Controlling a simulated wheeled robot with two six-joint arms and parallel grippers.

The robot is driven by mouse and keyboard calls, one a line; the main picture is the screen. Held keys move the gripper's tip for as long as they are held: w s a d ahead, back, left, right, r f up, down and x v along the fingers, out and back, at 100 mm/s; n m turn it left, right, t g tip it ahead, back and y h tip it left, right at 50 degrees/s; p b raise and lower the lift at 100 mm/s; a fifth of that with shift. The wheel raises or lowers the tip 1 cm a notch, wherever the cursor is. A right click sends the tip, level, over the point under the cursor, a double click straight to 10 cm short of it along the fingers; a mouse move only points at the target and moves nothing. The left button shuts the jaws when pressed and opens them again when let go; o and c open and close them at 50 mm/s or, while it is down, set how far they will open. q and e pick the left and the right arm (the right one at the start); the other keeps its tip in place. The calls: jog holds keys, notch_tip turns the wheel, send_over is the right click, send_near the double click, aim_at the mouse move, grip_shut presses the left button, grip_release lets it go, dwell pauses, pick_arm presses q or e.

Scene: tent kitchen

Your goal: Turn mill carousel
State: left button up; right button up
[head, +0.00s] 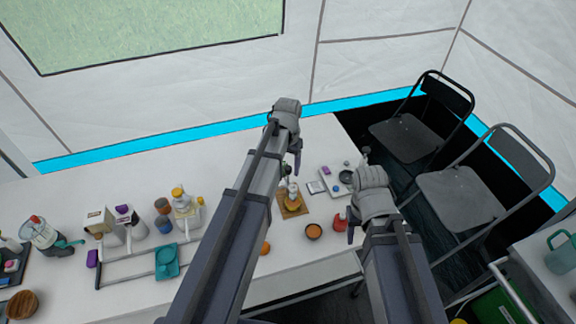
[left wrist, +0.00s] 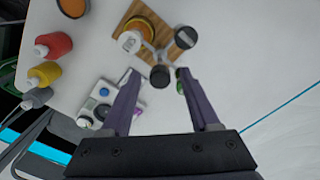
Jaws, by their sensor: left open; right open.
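In the left wrist view the carousel (left wrist: 150,38) shows a white-topped mill, a dark mill with a grey top and another dark mill (left wrist: 160,76), on arms around a centre. My left gripper (head: 288,152) is open over the carousel's far side. Its two purple fingers (left wrist: 155,86) stand apart with the near dark mill showing between their tips; contact cannot be told. A dark green piece shows by one fingertip. My right gripper (head: 357,222) is open, right of the carousel, apart from it.
A red bottle (head: 340,221) and an orange-filled bowl (head: 313,231) stand right of the board. A white tray with a blue knob (head: 340,181) lies behind them. Bottles and a teal tray (head: 167,262) crowd the left. Black chairs (head: 405,135) stand beyond the table's right edge.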

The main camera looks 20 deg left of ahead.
pick_arm(q)
jog(key=shift+r, duration=0.15)
notch_tip(320, 180, up, 8)
jog(key=p, duration=0.8)
jog(key=shift+f, duration=0.2)
jog(key=s+d+f+b, duration=0.1)
jog(key=s+d, duration=0.5)
jog(key=s, duration=0.3)
jog(key=s+d+m+y+b, duration=0.1)
jog(key=s+d, duration=0.6)
jog(key=s, duration=0.2)
jog(key=shift+s+d+f+m, duration=0.25)
jog(key=shift+s+f+m, duration=0.05)
jog(key=shift+s+f, duration=0.05)
jog(key=shift+a, duration=0.1)
